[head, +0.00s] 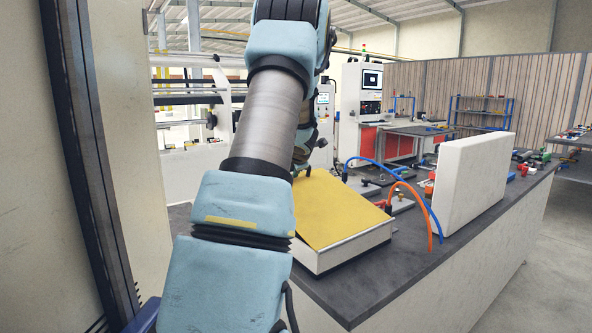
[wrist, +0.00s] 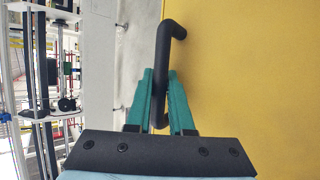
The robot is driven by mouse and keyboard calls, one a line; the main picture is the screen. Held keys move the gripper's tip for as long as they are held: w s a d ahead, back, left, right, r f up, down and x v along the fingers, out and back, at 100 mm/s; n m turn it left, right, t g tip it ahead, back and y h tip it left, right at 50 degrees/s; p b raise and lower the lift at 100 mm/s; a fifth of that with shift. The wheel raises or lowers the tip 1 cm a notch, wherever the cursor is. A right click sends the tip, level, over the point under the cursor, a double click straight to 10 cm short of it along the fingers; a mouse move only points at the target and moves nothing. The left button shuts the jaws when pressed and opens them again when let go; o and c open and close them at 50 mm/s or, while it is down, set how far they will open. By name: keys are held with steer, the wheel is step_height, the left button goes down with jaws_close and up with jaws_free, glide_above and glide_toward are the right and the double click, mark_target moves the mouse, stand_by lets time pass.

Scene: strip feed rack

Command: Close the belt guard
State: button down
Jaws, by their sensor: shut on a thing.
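The belt guard is a yellow panel (head: 335,208) on a low pale box (head: 345,247) on the bench. In the head view its face slopes; I cannot tell how far its far edge stands off the box. In the wrist view the yellow panel (wrist: 245,80) fills the right side, with a black bar handle (wrist: 163,45) along its left edge. My gripper (wrist: 160,76) has its green fingers on either side of the handle and is shut on it. In the head view my arm hides the handle and most of the gripper.
A dark bench top (head: 372,290) carries the box. To its right stand an upright white panel (head: 474,183) and blue (head: 408,179) and orange (head: 417,196) hoses. A dark vertical post (head: 85,150) is close on the left.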

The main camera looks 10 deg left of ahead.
steer(key=shift+s+d+f, duration=0.1)
steer(key=shift+d+f, duration=0.1)
steer(key=shift+f, duration=0.15)
steer(key=c, duration=1.1)
jaws_free()
steer(key=shift+r, duration=0.15)
steer(key=shift+s+r, duration=0.1)
steer(key=shift+r, duration=0.1)
steer(key=p+v, duration=0.1)
steer(key=v, duration=0.9)
steer(key=shift+s, duration=0.25)
